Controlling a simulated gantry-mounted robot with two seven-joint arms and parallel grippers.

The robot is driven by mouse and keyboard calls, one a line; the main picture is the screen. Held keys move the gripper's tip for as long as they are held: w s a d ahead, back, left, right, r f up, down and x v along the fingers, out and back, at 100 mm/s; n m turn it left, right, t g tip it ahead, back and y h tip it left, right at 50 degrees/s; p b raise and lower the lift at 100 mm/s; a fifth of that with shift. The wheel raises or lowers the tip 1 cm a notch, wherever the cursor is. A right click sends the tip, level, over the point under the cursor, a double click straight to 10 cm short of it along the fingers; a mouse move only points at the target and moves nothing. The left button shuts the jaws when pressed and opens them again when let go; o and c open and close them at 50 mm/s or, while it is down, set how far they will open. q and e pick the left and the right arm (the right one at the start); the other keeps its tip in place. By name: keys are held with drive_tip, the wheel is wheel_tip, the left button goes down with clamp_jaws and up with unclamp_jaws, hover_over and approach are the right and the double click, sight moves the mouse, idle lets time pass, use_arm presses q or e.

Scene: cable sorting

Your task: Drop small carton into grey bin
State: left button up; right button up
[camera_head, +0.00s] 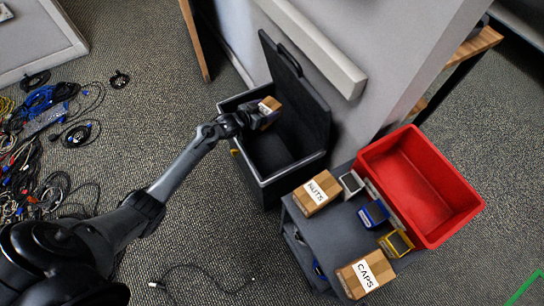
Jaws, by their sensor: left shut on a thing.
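My left gripper (254,118) is shut on a small brown carton (268,108) with a pale patch on it. It holds the carton over the back part of an open dark grey bin (276,177), whose black lid stands raised behind it. The gripper hides part of the carton, so I cannot tell how far above the bin's floor it is. The bin's visible inside looks empty. My right gripper is not in view.
Right of the bin stands a grey cart (328,236) with a NUTS carton (316,193), a CAPS carton (365,273) and small coloured bins. A red bin (480,209) is beyond it. Tangled cables (22,165) cover the floor at left. A wall stands behind the bin.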

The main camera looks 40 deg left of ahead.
use_arm(q)
drive_tip(key=shift+f, duration=0.1)
drive_tip(key=o, duration=1.1)
drive_tip(key=shift+c, duration=0.2)
drive_tip(key=shift+s+r+p, duration=0.35)
drive_tip(key=shift+s+p, duration=0.15)
drive_tip(key=p+v, duration=0.5)
drive_tip(key=v, duration=0.4)
drive_tip(key=shift+s+a, duration=0.15)
drive_tip(key=shift+s, duration=0.15)
drive_tip(key=shift+s+p, duration=0.1)
drive_tip(key=shift+p, duration=0.2)
